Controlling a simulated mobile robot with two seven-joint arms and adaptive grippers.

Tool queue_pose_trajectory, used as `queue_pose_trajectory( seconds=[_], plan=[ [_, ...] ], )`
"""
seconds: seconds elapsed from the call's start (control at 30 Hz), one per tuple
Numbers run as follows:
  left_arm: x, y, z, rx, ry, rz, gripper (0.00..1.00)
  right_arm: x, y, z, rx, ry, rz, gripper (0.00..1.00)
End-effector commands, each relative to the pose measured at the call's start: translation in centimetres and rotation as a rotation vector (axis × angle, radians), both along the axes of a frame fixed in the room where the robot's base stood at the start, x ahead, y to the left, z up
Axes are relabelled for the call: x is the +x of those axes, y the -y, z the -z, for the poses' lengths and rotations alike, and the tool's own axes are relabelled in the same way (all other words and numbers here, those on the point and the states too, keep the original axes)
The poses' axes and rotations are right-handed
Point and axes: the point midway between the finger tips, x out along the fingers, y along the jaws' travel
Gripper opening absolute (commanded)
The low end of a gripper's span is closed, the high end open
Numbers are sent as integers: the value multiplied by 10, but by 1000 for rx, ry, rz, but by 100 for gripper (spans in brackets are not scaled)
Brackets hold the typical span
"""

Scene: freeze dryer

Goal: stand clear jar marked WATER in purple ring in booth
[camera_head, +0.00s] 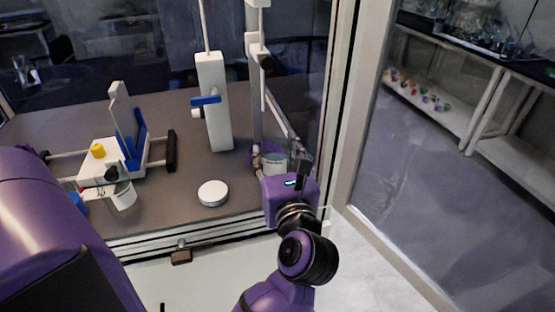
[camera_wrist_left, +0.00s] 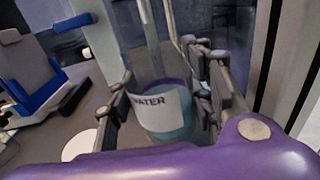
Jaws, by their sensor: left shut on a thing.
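The clear jar with a white label marked WATER (camera_wrist_left: 163,108) stands between the fingers of my left gripper (camera_wrist_left: 168,92) in the left wrist view. In the head view the jar (camera_head: 273,162) is at the booth's front right, partly hidden by my left gripper (camera_head: 283,172). The gripper is shut on the jar. Purple of the ring (camera_wrist_left: 174,84) shows at the jar's far side, and also in the head view (camera_head: 257,150). The jar's base is hidden, so I cannot tell whether it rests inside the ring. My right gripper is not in view.
A white stand with a blue clamp (camera_head: 213,105) rises behind and left of the jar. A round white disc (camera_head: 213,193) lies on the grey booth floor. The booth's frame post (camera_head: 335,100) is close on the right.

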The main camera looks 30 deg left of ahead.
Motion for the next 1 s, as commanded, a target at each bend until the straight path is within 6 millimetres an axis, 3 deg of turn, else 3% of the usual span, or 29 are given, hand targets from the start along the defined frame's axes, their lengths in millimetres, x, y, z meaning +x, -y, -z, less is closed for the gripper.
queue_pose_trajectory(
  seconds=[0.37,1.0],
  plan=[
    [25,-29,-2,2,4,1,14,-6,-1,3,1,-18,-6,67],
    [62,-72,-2,1,3,2,14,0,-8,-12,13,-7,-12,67]
  ],
)
